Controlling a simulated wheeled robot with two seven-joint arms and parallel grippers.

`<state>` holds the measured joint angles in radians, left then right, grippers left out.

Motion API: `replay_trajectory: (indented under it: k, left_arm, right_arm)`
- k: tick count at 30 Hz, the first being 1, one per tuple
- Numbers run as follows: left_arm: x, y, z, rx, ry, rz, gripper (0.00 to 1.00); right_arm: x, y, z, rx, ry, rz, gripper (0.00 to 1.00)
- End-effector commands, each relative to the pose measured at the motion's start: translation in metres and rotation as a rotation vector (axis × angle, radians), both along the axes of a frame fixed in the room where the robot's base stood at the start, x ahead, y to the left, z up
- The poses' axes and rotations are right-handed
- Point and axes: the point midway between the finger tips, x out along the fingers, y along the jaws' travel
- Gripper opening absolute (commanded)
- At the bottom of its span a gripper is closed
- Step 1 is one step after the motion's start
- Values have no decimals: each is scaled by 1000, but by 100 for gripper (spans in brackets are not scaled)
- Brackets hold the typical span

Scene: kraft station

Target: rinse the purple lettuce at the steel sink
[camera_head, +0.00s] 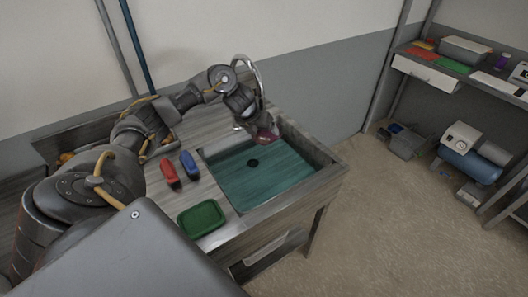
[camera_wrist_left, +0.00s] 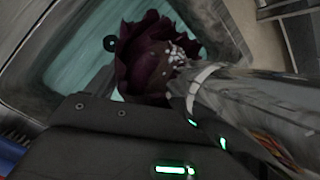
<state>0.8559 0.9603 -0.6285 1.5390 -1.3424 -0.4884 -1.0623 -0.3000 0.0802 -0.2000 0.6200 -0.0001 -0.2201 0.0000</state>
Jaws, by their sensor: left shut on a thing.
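The purple lettuce (camera_head: 267,136) is at the far side of the steel sink (camera_head: 341,171), close to the curved faucet (camera_head: 259,78). My left gripper (camera_head: 258,128) is shut on the lettuce and holds it over the basin, near the back edge. In the left wrist view the dark purple lettuce (camera_wrist_left: 150,55) shows beyond the gripper body, with light droplet-like specks at its right side. A pale metallic spout-like shape (camera_wrist_left: 255,100) crosses beside it. The fingertips are mostly hidden. The basin looks teal, with a dark round drain (camera_head: 253,163). My right gripper is not in view.
A red object (camera_head: 169,172), a blue object (camera_head: 189,165) and a green tray (camera_head: 201,218) lie on the counter left of the sink. A shelf (camera_head: 470,75) with assorted items stands at the right.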

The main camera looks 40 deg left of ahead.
Motion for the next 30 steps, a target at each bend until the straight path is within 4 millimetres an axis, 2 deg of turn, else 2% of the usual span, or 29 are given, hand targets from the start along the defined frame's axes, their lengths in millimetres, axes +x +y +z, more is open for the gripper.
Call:
replay_trajectory:
  k: [17, 30]
  left_arm:
    - [0, 0, 1, 0, -1, 0, 55]
    - [0, 0, 39, 2, -1, 0, 55]
  right_arm:
    - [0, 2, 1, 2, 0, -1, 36]
    - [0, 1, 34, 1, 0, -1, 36]
